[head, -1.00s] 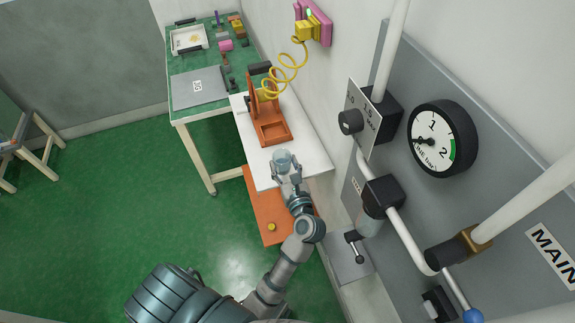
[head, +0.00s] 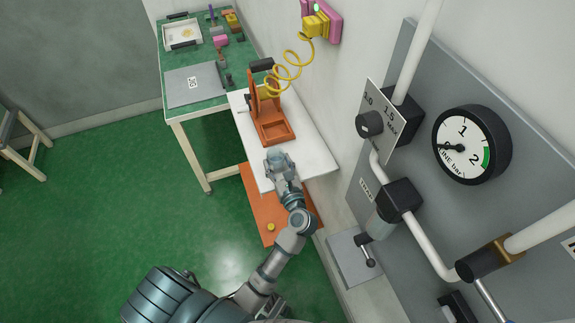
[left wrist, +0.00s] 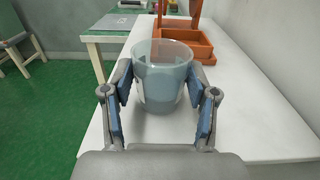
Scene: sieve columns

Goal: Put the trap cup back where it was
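A clear, bluish cup (left wrist: 163,80), which looks like the trap cup, stands upright between the two fingers of my left gripper (left wrist: 160,95) in the left wrist view. The blue pads appear to press on its sides. In the head view, the cup (head: 278,158) and my left gripper (head: 280,164) are over the near part of the white tabletop (head: 310,155). I cannot tell if the cup's base touches it. On the wall panel, a black block (head: 400,200) by a partly hidden label has a translucent grey cylinder (head: 381,224) under it. My right gripper is out of view.
An orange stand (head: 270,122) is just beyond the cup. A yellow coiled hose (head: 288,72) hangs from the wall. A pressure gauge (head: 470,145) and white pipes stick out at right.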

